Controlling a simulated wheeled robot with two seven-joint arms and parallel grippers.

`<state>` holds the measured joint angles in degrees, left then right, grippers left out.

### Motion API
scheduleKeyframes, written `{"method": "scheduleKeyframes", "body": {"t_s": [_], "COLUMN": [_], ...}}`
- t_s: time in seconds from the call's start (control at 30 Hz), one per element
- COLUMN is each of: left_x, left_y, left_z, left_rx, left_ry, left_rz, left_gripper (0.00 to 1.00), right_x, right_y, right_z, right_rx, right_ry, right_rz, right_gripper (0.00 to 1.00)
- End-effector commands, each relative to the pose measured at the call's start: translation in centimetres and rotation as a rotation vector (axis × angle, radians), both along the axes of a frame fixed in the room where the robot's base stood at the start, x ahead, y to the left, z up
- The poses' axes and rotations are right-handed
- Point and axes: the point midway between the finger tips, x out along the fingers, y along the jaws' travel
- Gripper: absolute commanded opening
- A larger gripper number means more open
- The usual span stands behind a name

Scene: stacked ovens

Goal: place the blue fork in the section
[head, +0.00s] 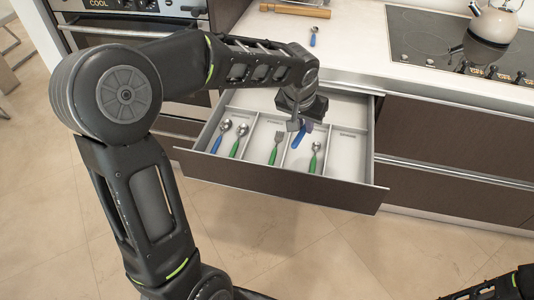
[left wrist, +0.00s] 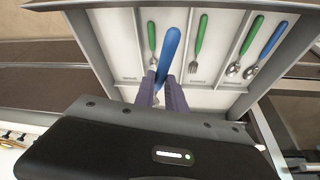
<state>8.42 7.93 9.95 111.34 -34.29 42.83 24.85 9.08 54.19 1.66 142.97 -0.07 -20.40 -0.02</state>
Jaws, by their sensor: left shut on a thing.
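The blue fork (head: 299,136) is in my left gripper (head: 297,124), held above the open drawer; its blue handle shows in the left wrist view (left wrist: 168,55). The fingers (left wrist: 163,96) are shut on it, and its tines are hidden. The drawer (head: 281,180) has several long sections. The fork is over the section (head: 296,158) that holds a green-handled utensil (head: 315,158). A green fork (head: 275,148) lies in the section to its left. I cannot tell whether the blue fork touches the drawer floor. My right gripper is not in view.
A blue spoon (head: 221,134) and a green spoon (head: 239,140) lie in the drawer's left part. The section at the right (head: 347,150) looks empty. A blue-handled utensil (head: 313,37) lies on the counter, with a stovetop (head: 440,45) and kettle (head: 490,30) to the right.

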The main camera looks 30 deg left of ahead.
Motion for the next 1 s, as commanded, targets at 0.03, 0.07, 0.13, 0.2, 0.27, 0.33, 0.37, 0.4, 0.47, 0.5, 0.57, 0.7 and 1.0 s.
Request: {"method": "scheduleKeyframes", "body": {"t_s": [0.03, 0.07, 0.13, 0.2, 0.27, 0.33, 0.37, 0.4, 0.47, 0.5, 0.57, 0.7, 1.0], "left_x": [0.1, 0.2, 0.1, -0.2, -0.5, -0.8, -1.0, -1.1, -1.3, -1.4, -1.4, -1.4, -1.4], "left_y": [2.1, 3.4, 6.6, 9.4, 11.6, 13.5, 14.2, 14.9, 15.5, 15.7, 15.8, 15.7, 15.7], "left_z": [-2.7, -3.4, -5.0, -6.3, -7.1, -7.8, -7.9, -8.0, -8.0, -8.0, -7.8, -7.8, -10.5], "left_rx": [0.001, 0.0, 0.001, 0.0, 0.001, 0.001, 0.0, 0.001, 0.001, 0.001, 0.002, 0.002, 0.0], "left_ry": [-0.001, -0.001, 0.0, -0.002, -0.004, -0.005, -0.006, -0.006, -0.006, -0.006, -0.006, -0.006, -0.002], "left_rz": [0.036, 0.055, 0.104, 0.147, 0.177, 0.204, 0.215, 0.225, 0.231, 0.235, 0.236, 0.236, 0.235], "left_gripper": [0.0, 0.0, 0.0, 0.0, 0.0, 0.0, 0.0, 0.0, 0.0, 0.0, 0.0, 0.0, 0.0], "right_x": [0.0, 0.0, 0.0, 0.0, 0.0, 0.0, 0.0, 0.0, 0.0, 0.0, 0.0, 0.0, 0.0], "right_y": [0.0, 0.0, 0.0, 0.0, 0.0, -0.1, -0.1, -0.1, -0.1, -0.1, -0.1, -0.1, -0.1], "right_z": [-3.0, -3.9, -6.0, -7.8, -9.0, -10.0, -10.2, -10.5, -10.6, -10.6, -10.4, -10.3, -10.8], "right_rx": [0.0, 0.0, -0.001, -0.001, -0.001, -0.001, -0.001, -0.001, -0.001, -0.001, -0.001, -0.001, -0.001], "right_ry": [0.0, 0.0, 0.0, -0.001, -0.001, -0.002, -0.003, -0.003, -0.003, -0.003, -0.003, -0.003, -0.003], "right_rz": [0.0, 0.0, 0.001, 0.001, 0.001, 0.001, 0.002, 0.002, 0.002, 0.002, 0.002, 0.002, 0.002], "right_gripper": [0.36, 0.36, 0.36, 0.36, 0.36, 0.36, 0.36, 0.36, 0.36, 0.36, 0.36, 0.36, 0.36]}}
